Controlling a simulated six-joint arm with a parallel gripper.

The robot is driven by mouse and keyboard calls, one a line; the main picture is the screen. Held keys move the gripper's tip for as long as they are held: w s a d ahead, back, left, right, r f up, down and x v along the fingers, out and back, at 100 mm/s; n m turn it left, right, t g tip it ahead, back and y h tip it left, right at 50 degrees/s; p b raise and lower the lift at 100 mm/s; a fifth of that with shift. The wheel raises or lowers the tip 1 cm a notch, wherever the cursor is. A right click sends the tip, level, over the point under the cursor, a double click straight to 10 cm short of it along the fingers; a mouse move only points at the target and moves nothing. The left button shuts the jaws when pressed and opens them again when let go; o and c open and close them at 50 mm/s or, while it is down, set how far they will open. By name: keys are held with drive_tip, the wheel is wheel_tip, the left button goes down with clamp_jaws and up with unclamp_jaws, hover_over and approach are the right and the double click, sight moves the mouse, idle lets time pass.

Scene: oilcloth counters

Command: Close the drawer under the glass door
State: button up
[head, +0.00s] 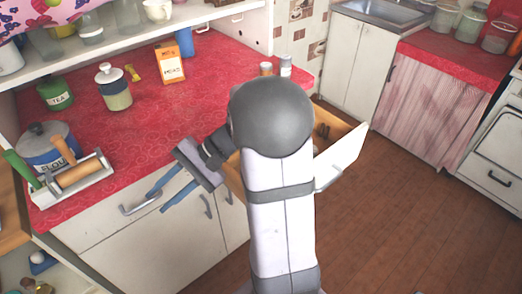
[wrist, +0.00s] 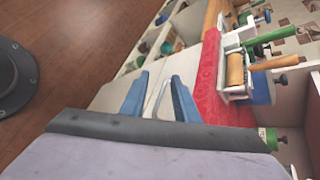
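A pulled-out drawer (head: 345,152) with a white front and wooden inside stands open on the right side of the red counter; my arm hides part of it. Its handle (head: 328,179) is on the outer face. No glass door can be made out. My gripper (head: 157,201) is at the left part of the cabinet front, near a bar handle (head: 136,206) on a white front that looks shut. In the wrist view, my gripper's blue fingers (wrist: 159,97) are apart, with the handle (wrist: 157,98) showing between them. Contact cannot be told.
The red counter (head: 140,140) holds a rolling pin rack (head: 85,180), a flour canister (head: 48,143), a green tea jar (head: 55,94), a glass jar (head: 114,88) and an orange box (head: 170,64). Wooden floor (head: 400,210) is clear at right. An open shelf with items (head: 38,263) is lower left.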

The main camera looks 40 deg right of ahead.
drive_tip(key=s+d+r+n+t+h+p, duration=0.1)
drive_tip(key=d+r+p, duration=0.15)
drive_tip(key=d, duration=0.55)
drive_tip(key=d+r+n+h+p, duration=0.2)
drive_tip(key=d+p, duration=0.1)
drive_tip(key=d, duration=0.6)
drive_tip(key=m+g+h+p, duration=0.2)
drive_tip(key=m+h+p, duration=0.6)
drive_tip(key=m+p, duration=0.2)
hover_over(331, 180)
drive_tip(key=s, duration=0.2)
wheel_tip(331, 180, down, 2)
drive_tip(key=f, duration=0.1)
drive_tip(key=shift+w+f+p, duration=0.15)
drive_tip(key=shift+w+f, duration=0.1)
drive_tip(key=shift+f, duration=0.85)
drive_tip(key=shift+w+f+p, duration=0.1)
drive_tip(key=shift+w+f, duration=0.1)
drive_tip(key=shift+f, duration=0.95)
drive_tip(key=shift+w+f+p, duration=0.15)
drive_tip(key=shift+w+f, duration=0.1)
drive_tip(key=shift+f, duration=0.85)
drive_tip(key=shift+c, duration=0.3)
clamp_jaws()
